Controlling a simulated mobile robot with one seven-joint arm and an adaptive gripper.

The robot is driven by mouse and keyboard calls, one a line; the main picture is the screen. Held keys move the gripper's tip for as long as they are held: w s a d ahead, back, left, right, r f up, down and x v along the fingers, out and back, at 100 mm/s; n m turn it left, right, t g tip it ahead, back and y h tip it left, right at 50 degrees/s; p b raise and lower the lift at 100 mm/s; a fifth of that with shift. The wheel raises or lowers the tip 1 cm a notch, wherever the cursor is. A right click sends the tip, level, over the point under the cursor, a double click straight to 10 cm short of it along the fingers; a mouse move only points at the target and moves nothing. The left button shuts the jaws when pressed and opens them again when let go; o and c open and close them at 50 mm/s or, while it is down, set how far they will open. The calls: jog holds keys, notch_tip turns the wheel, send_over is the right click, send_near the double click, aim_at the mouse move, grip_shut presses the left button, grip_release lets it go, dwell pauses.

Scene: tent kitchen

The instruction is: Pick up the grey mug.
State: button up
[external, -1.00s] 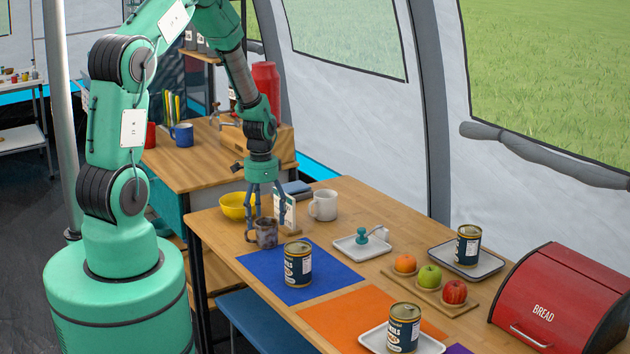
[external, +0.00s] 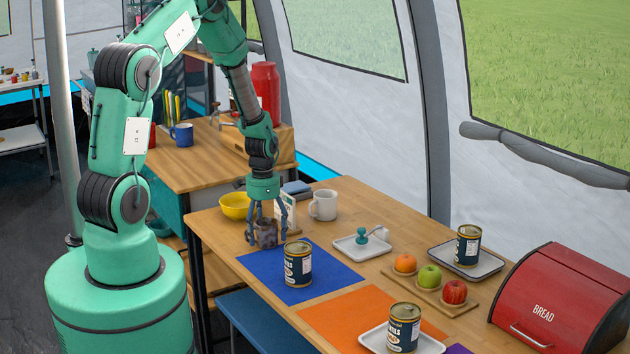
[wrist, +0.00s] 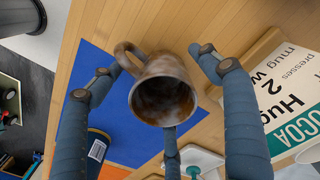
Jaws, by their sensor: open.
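The grey mug (external: 267,231) has a mottled, brownish-grey surface and stands on the table at the far edge of the blue mat (external: 325,262). In the wrist view I look down into the open mouth of the mug (wrist: 163,98), with its handle toward the upper left. My gripper (external: 267,239) is lowered over the mug, its blue fingers open around it. In the wrist view one finger is left of the mug, one is right, and a third shows below it. I cannot tell whether any finger touches the mug.
A can (external: 298,264) stands on the blue mat close in front of my gripper. A white tray (external: 350,246) lies to the right.

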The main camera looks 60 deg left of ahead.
dwell(0.4)
jog(key=c, duration=1.3)
jog(key=shift+c, duration=0.2)
jog(key=shift+r, duration=0.15)
jog(key=shift+r+p, duration=0.3)
jog(key=shift+r, duration=0.25)
jog(key=shift+s+d+r+p, duration=0.15)
jog(key=shift+s+r+p, duration=0.15)
jog(key=shift+r, duration=0.35)
jog(key=shift+s+d+r+p, duration=0.1)
jog(key=shift+s+r+p, duration=0.15)
jog(key=shift+r, duration=0.35)
jog(key=s+d+r+p, duration=0.1)
jog(key=s+d, duration=0.5)
jog(key=s, duration=0.7)
jog(key=shift+s+d+p, duration=0.2)
jog(key=shift+p, duration=0.4)
jog(key=shift+r, duration=0.1)
